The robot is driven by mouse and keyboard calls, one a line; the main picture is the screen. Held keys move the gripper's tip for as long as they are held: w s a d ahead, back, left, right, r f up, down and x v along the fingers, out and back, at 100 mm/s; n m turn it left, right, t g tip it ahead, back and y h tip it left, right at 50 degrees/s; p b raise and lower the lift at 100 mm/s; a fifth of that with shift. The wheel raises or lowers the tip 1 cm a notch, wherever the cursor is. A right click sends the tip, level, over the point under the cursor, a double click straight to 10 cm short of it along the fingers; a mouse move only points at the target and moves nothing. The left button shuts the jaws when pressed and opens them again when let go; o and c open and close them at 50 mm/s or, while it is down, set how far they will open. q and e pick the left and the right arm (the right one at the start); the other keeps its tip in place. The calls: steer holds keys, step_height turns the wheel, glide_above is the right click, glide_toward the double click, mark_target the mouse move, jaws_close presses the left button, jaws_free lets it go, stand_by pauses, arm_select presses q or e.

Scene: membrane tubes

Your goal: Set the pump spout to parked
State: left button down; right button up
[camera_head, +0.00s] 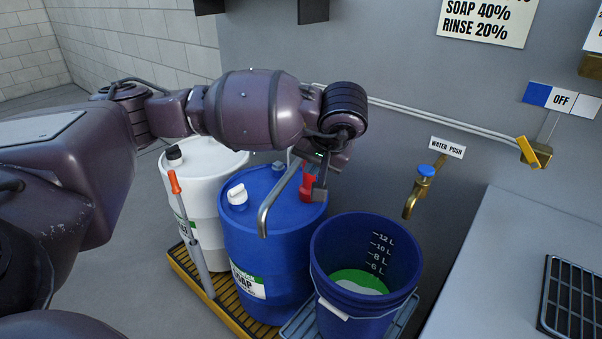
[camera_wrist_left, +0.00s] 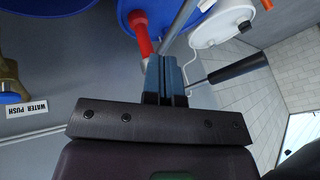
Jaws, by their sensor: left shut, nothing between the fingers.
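The pump's grey bent spout (camera_head: 276,204) stands on the blue soap drum (camera_head: 260,230). Its free end points down at the drum's front side, outside the bucket. A red pump part (camera_head: 307,186) sits behind the spout. My left gripper (camera_head: 318,190) is at the pump, beside the red part, with its fingers shut and empty. In the left wrist view the closed fingertips (camera_wrist_left: 166,62) lie close to the red part (camera_wrist_left: 141,36) and the grey spout pipe (camera_wrist_left: 180,24); I cannot tell whether they touch. My wrist hides part of the pump. My right gripper is out of view.
A blue bucket (camera_head: 390,232) with green liquid stands right of the drum.

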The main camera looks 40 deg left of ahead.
mark_target(274, 189)
arm_select(q)
steer(key=w+a+f+b, duration=0.1)
steer(key=a+f, duration=0.6)
steer(key=f, duration=0.2)
steer(key=shift+a, duration=0.3)
steer(key=shift+a, duration=0.1)
steer(key=shift+s+a+m, duration=0.2)
steer(key=shift+s+a, duration=0.1)
steer(key=shift+a, duration=0.5)
steer(key=shift+s+a+m, duration=0.2)
steer(key=shift+s+a, duration=0.05)
steer(key=shift+a, duration=0.5)
